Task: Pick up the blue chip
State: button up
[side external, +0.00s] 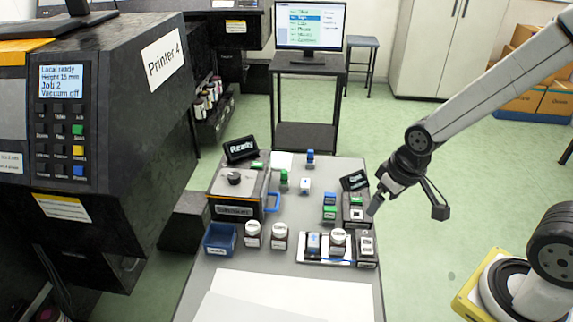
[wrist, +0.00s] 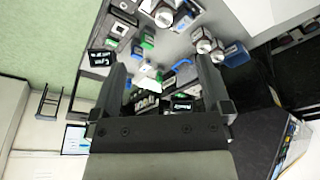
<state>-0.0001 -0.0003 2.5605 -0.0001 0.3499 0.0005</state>
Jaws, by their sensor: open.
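Several small blocks with blue tops stand on the grey table. One blue-topped block (side external: 310,157) stands at the back, another (side external: 330,199) is right of the middle, and a third (side external: 314,241) sits on the white tray near the front. I cannot tell which is the blue chip.
A dark machine (side external: 233,205) with a blue handle is left on the table. Two white-capped bottles (side external: 252,231) stand beside a blue bin (side external: 220,238). Another bottle (side external: 338,240) is on the tray. Green blocks (side external: 284,177) stand nearby. White sheets (side external: 290,290) cover the front; a large printer (side external: 110,130) stands left.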

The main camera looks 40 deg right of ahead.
jog(key=shift+c, duration=0.2)
dwell(0.3)
jog(key=c, duration=0.3)
jog(key=shift+c, duration=0.2)
jog(key=m+y, duration=0.3)
jog(key=m, duration=2.4)
send_near(329, 198)
notch_tip(329, 198, down, 2)
jog(key=shift+w+t, duration=0.3)
jog(key=shift+w, duration=0.05)
jog(key=shift+f, duration=0.15)
